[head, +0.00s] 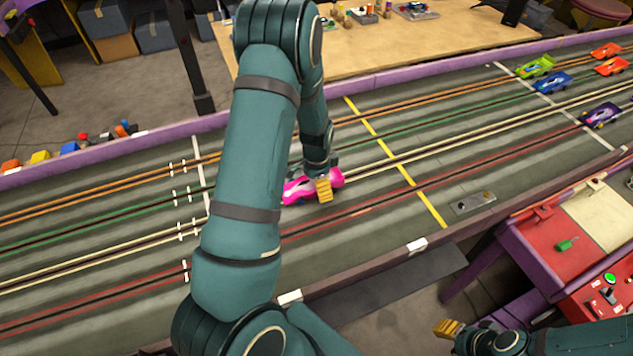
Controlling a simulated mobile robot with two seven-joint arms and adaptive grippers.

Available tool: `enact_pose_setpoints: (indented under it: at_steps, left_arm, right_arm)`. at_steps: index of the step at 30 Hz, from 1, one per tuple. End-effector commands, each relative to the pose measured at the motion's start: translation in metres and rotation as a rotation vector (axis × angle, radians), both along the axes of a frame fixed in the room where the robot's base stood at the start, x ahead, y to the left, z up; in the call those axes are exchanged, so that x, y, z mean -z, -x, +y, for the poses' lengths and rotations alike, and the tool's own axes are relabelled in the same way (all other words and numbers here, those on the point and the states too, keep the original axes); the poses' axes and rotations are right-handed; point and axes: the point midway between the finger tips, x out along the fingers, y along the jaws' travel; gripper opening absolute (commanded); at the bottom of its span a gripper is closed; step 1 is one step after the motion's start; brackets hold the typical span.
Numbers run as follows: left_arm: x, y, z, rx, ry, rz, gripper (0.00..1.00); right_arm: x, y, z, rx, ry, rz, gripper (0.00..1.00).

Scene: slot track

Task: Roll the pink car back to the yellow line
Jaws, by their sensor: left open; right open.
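The pink car (298,189) sits on the track, partly hidden by my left arm and gripper. The yellow line (428,205) crosses the track to the right of the car, with a gap between them. My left gripper (323,189) is open and down at the pink car. One yellow finger pad shows against the near side of the car; the other finger is hidden, and I cannot tell whether the pad touches. My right gripper (447,328) is open, low at the right, off the track and away from the car.
Several cars, including a green car (536,66) and a blue car (553,83), stand at the far right near a white line (600,140). Another white line (199,165) lies left of the pink car. A purple table with a red top (560,235) stands at the right.

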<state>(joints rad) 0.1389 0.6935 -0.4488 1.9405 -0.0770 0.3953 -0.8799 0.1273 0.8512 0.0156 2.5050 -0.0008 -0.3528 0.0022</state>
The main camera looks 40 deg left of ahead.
Motion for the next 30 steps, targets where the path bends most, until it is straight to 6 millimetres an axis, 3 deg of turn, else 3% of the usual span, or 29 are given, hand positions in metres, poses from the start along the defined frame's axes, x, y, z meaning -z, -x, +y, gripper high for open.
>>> enact_pose_setpoints:
  at_steps: [1,6,8,17,30]
  left_arm:
    - [0.0,0.0,0.0,0.0,0.0,0.0,1.0]
    - [0.0,0.0,0.0,0.0,0.0,0.0,0.4]
    - [0.0,0.0,0.0,0.0,-0.001,0.0,0.32]
    - [0.0,-0.001,0.0,0.0,-0.001,0.0,0.3]
    - [0.0,-0.021,-0.011,0.002,0.0,-0.001,0.3]
  right_arm:
    - [0.0,0.0,0.0,0.0,0.0,0.0,0.38]
    - [0.0,0.0,0.0,0.0,0.0,0.0,0.38]
    - [0.0,0.0,0.0,0.0,0.0,0.0,0.38]
    - [0.0,0.0,0.0,0.0,0.0,0.0,0.38]
    - [0.001,0.0,0.0,0.0,0.0,0.0,0.38]
